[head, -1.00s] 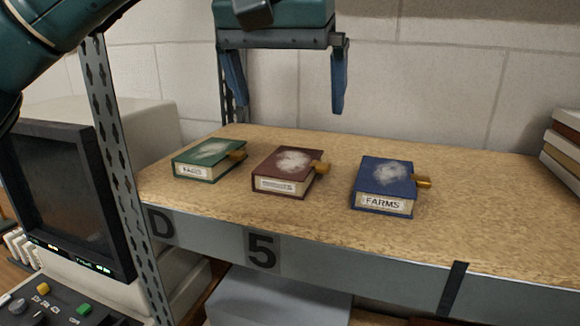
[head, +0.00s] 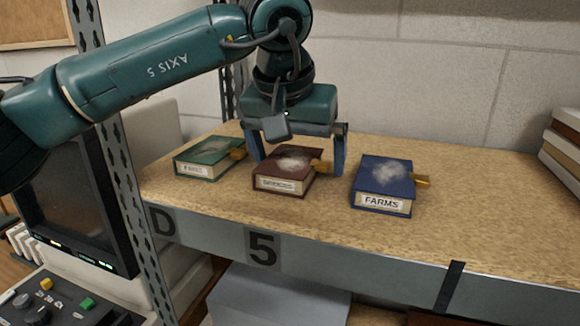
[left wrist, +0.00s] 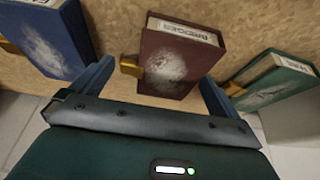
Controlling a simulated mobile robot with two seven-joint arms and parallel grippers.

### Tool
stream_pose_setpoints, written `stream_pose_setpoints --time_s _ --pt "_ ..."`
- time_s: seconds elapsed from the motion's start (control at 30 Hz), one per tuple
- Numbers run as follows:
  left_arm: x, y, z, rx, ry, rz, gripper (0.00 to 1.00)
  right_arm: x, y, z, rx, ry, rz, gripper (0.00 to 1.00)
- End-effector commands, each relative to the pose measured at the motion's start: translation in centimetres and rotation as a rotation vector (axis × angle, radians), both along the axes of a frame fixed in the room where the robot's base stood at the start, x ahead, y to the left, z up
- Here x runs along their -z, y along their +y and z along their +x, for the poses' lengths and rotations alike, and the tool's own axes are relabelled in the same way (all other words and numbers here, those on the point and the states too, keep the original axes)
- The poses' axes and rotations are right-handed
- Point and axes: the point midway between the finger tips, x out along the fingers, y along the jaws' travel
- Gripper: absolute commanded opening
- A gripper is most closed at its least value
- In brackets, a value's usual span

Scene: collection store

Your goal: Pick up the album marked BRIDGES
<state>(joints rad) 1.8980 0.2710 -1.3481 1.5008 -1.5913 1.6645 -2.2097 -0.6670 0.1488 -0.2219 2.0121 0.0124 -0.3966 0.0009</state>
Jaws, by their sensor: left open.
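The album marked BRIDGES (head: 284,178) is dark red with a pale worn patch and a brass clasp. It lies flat on the shelf, between a green and a blue album. In the left wrist view its label reads BRIDGES and the album (left wrist: 180,58) lies ahead of the fingers. My left gripper (head: 297,168) is open, pointing down, with one finger at each side of the red album. In the left wrist view the left gripper (left wrist: 158,88) shows nothing held, its fingertips near the album's near end. My right gripper is not in view.
The green album (head: 209,158) lies close to the left, its label hard to read. The blue album marked FARMS (head: 384,184) lies to the right. A metal post (head: 135,215) stands at the shelf's left end. Stacked books (head: 563,150) are far right. Shelf right of FARMS is clear.

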Motion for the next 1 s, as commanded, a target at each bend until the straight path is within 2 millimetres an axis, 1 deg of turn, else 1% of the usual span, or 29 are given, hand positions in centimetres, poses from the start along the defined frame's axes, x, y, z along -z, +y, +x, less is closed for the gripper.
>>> stream_pose_setpoints --time_s 0.07,0.57,0.83,0.93,1.0 --pt "0.0 0.0 0.0 -0.001 0.0 0.0 0.99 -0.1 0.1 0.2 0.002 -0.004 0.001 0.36" --pt "-0.1 0.0 0.0 -0.001 0.0 0.0 0.58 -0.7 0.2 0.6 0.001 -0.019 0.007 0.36" --pt "-0.4 0.0 0.0 -0.002 -0.002 -0.001 0.58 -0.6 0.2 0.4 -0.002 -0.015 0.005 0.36" --pt "-1.5 0.0 0.0 -0.003 -0.003 -0.001 0.58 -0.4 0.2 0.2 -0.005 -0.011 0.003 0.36" --pt "-2.8 0.0 0.0 -0.003 -0.004 -0.003 0.58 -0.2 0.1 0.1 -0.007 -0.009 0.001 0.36"
